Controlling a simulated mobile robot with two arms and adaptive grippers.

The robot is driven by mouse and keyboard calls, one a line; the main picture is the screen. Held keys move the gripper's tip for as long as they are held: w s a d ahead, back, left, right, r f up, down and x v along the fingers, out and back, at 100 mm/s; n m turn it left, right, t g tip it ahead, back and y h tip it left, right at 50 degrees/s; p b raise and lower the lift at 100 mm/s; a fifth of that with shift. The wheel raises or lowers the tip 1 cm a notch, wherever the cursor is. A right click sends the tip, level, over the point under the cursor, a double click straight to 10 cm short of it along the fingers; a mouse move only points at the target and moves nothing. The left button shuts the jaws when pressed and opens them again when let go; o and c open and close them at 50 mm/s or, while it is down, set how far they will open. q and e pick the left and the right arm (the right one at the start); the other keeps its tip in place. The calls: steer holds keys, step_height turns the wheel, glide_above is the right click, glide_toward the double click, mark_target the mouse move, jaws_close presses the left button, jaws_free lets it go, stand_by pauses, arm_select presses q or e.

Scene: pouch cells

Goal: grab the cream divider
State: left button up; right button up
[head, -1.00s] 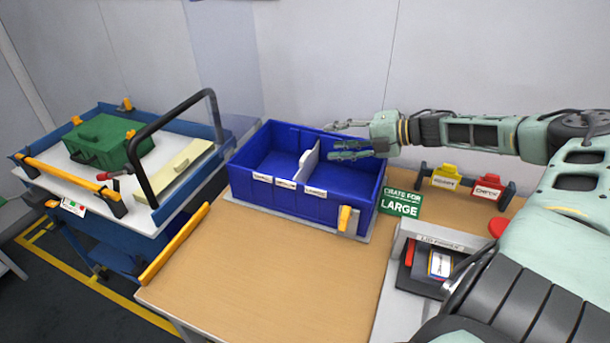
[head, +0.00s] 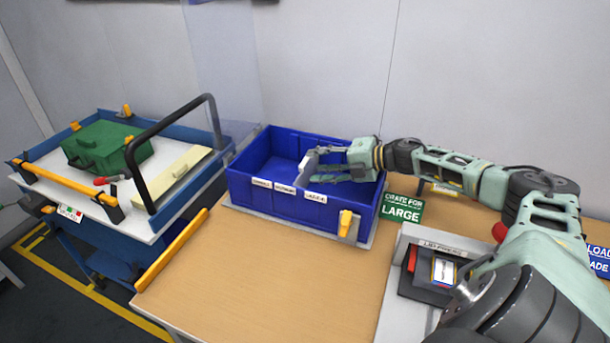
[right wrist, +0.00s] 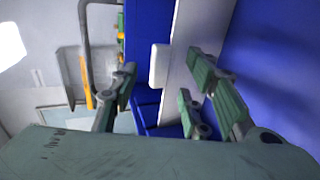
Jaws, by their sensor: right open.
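The pale, off-white divider (head: 306,163) stands upright across the blue crate (head: 258,203), near its middle. In the right wrist view its panel (right wrist: 183,42) runs down the picture, with a cream tab (right wrist: 158,66) sticking out to the left. My right gripper (head: 320,165) is inside the crate's right part, at the divider's top. In the right wrist view the open gripper (right wrist: 163,72) has fingers on either side of the tab, with no clear contact. In the head view the fingers partly hide the divider.
A green sign (head: 402,208) stands right of the crate. The table front (head: 270,275) is clear.

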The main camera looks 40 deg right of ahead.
steer(key=shift+x, duration=1.25)
jaws_close()
